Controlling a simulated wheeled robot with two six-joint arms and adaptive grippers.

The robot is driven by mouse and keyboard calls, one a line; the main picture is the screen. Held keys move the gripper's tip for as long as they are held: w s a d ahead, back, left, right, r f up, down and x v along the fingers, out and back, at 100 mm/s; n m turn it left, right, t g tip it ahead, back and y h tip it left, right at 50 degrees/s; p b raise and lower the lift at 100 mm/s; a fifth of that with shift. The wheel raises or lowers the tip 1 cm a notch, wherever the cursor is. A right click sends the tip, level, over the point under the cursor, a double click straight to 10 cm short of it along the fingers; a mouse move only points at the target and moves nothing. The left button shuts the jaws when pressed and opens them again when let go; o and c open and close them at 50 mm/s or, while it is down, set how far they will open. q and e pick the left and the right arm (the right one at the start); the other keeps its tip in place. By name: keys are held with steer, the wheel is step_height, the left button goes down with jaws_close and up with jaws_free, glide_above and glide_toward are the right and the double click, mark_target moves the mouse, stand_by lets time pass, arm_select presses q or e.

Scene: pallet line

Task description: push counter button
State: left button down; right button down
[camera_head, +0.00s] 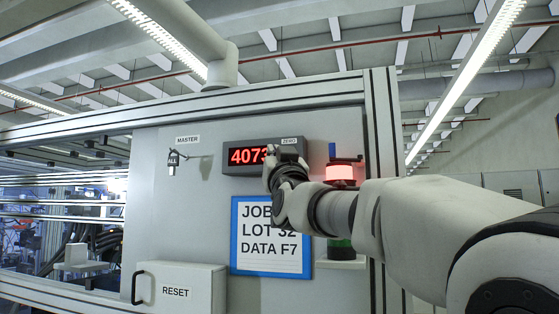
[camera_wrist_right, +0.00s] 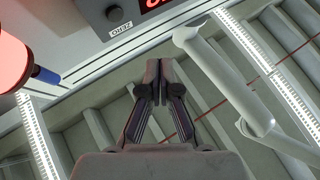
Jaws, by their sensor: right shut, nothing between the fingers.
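The counter (camera_head: 244,158) is a dark box on the grey panel with lit red digits; I can read "4073", and my right gripper may cover more. A "ZERO" label (camera_head: 289,141) sits on its top right. My right gripper (camera_head: 284,160) is shut and empty, in front of the counter's right end, and hides the button in the head view. In the right wrist view a round dark button (camera_wrist_right: 115,14) shows beside the label, beyond the shut fingertips (camera_wrist_right: 160,66). The fingertips look apart from the button there. My left gripper is in neither view.
Below the counter hangs a blue-framed sign (camera_head: 250,264) and a RESET box (camera_head: 178,290) with a black handle. A red-lit lamp (camera_head: 340,173) stands right of the counter, near my right arm. A MASTER key switch (camera_head: 173,160) is at left.

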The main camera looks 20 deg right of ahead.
steer(key=shift+s+a+r, duration=0.1)
steer(key=shift+s+r, duration=0.2)
steer(key=shift+r, duration=0.25)
steer(key=shift+s+a+r, duration=0.1)
steer(key=shift+s+r, duration=0.15)
steer(key=shift+r, duration=0.25)
steer(key=w+d+p, duration=0.5)
steer(key=w, duration=0.2)
steer(key=shift+w, duration=0.25)
stand_by(0.7)
steer(key=shift+w+d, duration=0.15)
steer(key=shift+w, duration=0.05)
steer(key=shift+w+d, duration=0.1)
